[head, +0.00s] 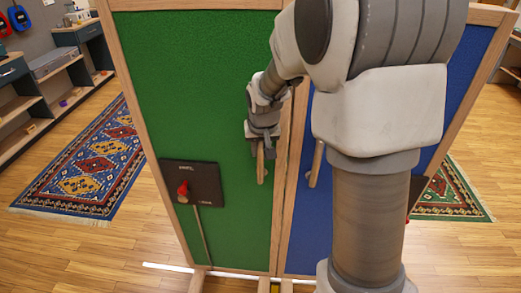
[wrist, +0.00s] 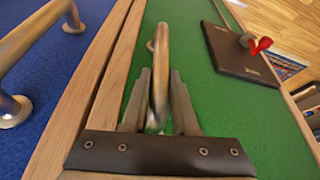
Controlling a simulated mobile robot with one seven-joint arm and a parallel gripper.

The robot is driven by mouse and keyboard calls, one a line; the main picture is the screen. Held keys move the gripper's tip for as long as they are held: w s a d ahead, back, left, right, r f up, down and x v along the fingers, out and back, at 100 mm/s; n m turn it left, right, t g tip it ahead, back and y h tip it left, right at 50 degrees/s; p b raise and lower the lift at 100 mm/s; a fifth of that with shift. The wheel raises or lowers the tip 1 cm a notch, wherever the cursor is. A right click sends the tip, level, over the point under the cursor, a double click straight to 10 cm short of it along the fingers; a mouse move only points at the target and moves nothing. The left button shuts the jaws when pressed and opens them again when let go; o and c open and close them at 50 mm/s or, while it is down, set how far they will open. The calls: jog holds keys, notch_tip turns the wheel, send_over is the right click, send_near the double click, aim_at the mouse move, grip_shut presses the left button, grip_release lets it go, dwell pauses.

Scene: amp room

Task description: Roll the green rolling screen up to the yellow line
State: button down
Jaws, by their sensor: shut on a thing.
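The green rolling screen (head: 190,90) stands upright in a wooden frame in front of me. My gripper (head: 262,142) is at its right side, shut on the screen's metal handle (head: 261,170). In the wrist view the handle (wrist: 160,62) runs between the two fingers of my gripper (wrist: 158,100). A dark plate (head: 192,183) with a red-knobbed lever (head: 183,190) is on the green panel at lower left. A small yellow patch (head: 275,288) shows at the bottom edge of the head view; I cannot tell whether it is the yellow line.
A blue screen (head: 300,235) with its own handle (head: 316,165) stands close on the right, partly hidden by my arm. Patterned rugs lie at left (head: 90,165) and right (head: 455,195). Shelves (head: 45,90) line the left wall. A white strip (head: 165,267) crosses the floor.

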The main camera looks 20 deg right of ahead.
jog(key=shift+s+d, duration=0.1)
jog(key=shift+d, duration=0.2)
jog(key=c, duration=0.7)
grip_release()
jog(key=shift+d, duration=0.1)
jog(key=shift+r, duration=0.2)
jog(key=v, duration=0.8)
jog(key=p+v, duration=0.1)
jog(key=v, duration=0.8)
jog(key=shift+a, duration=0.2)
